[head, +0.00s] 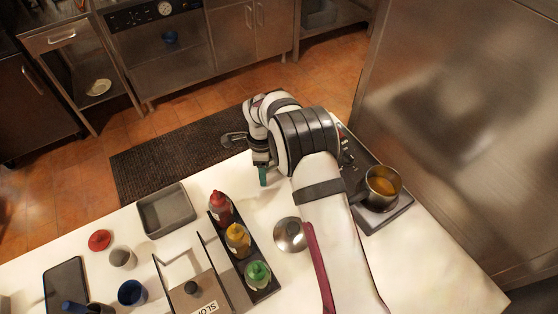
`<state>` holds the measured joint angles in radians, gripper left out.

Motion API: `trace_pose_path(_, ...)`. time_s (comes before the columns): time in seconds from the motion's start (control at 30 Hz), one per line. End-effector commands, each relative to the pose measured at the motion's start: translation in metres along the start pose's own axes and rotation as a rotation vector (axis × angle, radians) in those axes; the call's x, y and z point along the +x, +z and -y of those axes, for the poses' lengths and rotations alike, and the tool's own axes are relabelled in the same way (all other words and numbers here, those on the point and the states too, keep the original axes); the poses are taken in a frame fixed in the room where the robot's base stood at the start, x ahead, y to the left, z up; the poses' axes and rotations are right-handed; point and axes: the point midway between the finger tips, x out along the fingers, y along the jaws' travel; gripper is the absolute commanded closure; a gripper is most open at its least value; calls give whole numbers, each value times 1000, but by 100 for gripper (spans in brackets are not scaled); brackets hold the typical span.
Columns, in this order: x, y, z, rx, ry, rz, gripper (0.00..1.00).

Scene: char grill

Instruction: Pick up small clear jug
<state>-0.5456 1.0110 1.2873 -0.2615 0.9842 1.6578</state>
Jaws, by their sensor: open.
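I cannot make out a small clear jug for certain in the head view. My gripper (262,174) points down over the white counter, just below my wrist, with a teal part showing at its tip. My arm hides much of it, and I see nothing held in it. A small greyish, shiny shape (234,138) shows left of my wrist, near the counter's far edge. It is too small to tell what it is. My arm also covers part of the counter behind it.
A dark rack of red, yellow and green bottles (238,240) stands left of my arm, beside a round metal piece (290,235). A pot (382,187) sits on a burner at right. A grey tray (166,211) and cups (132,293) are at left.

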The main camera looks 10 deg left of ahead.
Motion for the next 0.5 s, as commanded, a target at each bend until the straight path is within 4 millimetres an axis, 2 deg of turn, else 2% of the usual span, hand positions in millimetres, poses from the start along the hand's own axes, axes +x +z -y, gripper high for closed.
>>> trace_pose_path(0.1, 0, 0, 0, 0, 0, 0, 45)
trace_pose_path(0.4, -1, 0, 0, 0, 0, 0, 99)
trace_pose_path(0.5, -1, 0, 0, 0, 0, 0, 100)
